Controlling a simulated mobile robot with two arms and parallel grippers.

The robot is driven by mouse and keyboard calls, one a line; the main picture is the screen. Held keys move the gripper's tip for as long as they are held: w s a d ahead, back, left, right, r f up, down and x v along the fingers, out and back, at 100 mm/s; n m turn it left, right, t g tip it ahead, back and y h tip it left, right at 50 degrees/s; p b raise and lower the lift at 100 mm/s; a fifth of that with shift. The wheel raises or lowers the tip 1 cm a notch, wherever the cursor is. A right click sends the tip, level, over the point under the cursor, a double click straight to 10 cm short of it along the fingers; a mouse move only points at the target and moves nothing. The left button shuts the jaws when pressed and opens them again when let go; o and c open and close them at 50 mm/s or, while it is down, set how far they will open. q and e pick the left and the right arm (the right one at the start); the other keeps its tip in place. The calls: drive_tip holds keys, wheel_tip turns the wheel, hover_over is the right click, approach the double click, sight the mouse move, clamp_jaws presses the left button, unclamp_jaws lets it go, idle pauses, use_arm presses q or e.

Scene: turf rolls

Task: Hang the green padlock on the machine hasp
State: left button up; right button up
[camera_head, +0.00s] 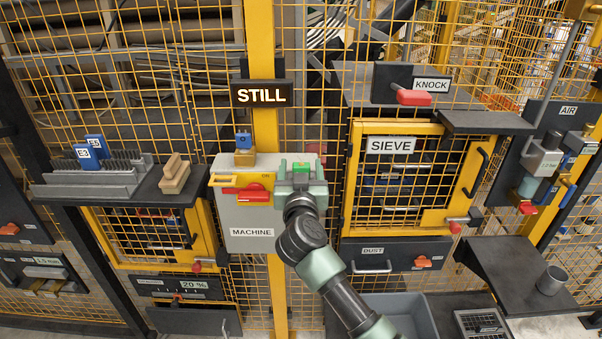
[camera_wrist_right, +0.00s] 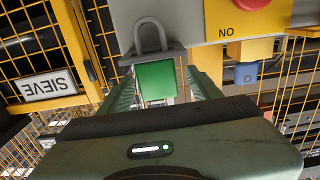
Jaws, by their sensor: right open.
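The green padlock (camera_head: 302,167) is at the upper right of the grey machine box (camera_head: 246,215). The right wrist view shows its green body (camera_wrist_right: 156,82) beside a dark grey bracket, likely the machine hasp (camera_wrist_right: 172,54). A grey shackle (camera_wrist_right: 150,36) shows across the bracket from the body; I cannot tell whether it passes through. My right gripper (camera_head: 301,178) is open, with its fingers on either side of the green body; it also shows in the right wrist view (camera_wrist_right: 160,98). My left gripper is not in view.
A red handle (camera_head: 245,193) on a yellow plate is left of my right gripper. A blue lock (camera_head: 243,140) stands on top of the box. A yellow-framed SIEVE door (camera_head: 447,217) is to the right. A dark shelf (camera_head: 172,199) with wooden blocks is to the left.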

drive_tip(key=shift+c, duration=0.3)
clamp_jaws()
drive_tip(key=shift+r, duration=0.1)
